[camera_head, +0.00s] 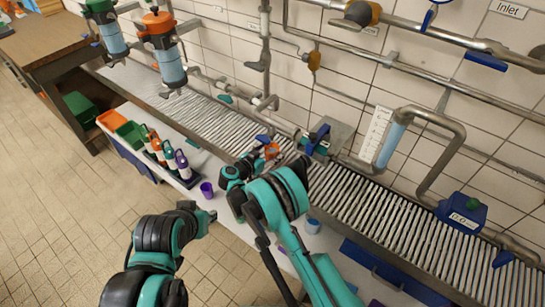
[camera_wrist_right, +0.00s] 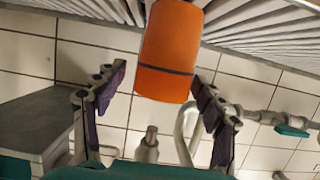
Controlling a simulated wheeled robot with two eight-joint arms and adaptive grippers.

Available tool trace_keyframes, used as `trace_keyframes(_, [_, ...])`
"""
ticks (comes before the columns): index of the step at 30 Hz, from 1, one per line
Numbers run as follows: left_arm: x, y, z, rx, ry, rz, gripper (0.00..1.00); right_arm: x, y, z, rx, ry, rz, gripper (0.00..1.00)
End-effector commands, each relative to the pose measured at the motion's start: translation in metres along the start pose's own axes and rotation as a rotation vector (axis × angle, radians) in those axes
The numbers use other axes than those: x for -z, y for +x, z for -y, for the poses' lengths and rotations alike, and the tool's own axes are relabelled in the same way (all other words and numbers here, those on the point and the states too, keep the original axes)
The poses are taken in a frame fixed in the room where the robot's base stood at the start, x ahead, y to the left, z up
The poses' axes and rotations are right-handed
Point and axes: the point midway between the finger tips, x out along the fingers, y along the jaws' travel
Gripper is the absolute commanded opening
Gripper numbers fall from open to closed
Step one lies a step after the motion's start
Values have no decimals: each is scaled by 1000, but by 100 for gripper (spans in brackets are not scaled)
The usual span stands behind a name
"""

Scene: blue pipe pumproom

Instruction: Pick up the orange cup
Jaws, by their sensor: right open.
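The orange cup (camera_wrist_right: 168,52) fills the upper middle of the right wrist view, with a thin dark band around it. A small part of it shows in the head view (camera_head: 272,152), by the slatted channel, partly hidden by my right gripper (camera_head: 266,146). In the right wrist view my right gripper (camera_wrist_right: 158,76) is open. Its dark purple pads stand on either side of the cup's nearer end, with gaps on both sides.
A purple cup (camera_head: 206,190) and a blue cup (camera_head: 312,225) stand on the white ledge. A bottle rack (camera_head: 184,176) and a green bin (camera_head: 130,133) are to the left. The slatted channel (camera_head: 215,120) and wall pipes (camera_head: 392,64) lie behind.

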Motion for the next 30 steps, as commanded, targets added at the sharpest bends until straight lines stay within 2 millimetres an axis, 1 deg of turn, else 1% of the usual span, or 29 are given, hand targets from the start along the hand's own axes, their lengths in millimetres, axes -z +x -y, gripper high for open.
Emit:
trace_keyframes(4, [-9, 12, 0, 0, 0, 0, 30, -4, 24, 2, -2, 1, 0, 70])
trace_keyframes(7, [-11, 16, 0, 0, 0, 0, 30, -2, 38, 2, -2, 0, 0, 70])
trace_keyframes(10, [-12, 16, 0, 0, 0, 0, 30, -1, 44, 3, 0, 0, 0, 70])
trace_keyframes(15, [-11, 15, 0, 0, 0, 0, 30, 0, 43, 3, 0, -1, 0, 70])
trace_keyframes(17, [-11, 15, 0, 0, 0, 0, 30, 0, 43, 3, 0, -1, 0, 54])
trace_keyframes(18, [-11, 15, 0, 0, 0, 0, 30, 0, 43, 3, 0, -1, 0, 44])
trace_keyframes(20, [-11, 15, 0, 0, 0, 0, 30, 0, 43, 3, 0, -1, 0, 28])
trace_keyframes(21, [-11, 15, 0, 0, 0, 0, 30, 0, 43, 3, 0, 0, 0, 17])
trace_keyframes(22, [-11, 15, 0, 0, 0, 0, 30, 0, 43, 3, 0, 0, 0, 10])
trace_keyframes(30, [-11, 15, 0, 0, 0, 0, 30, 0, 43, 3, 0, 0, 0, 8])
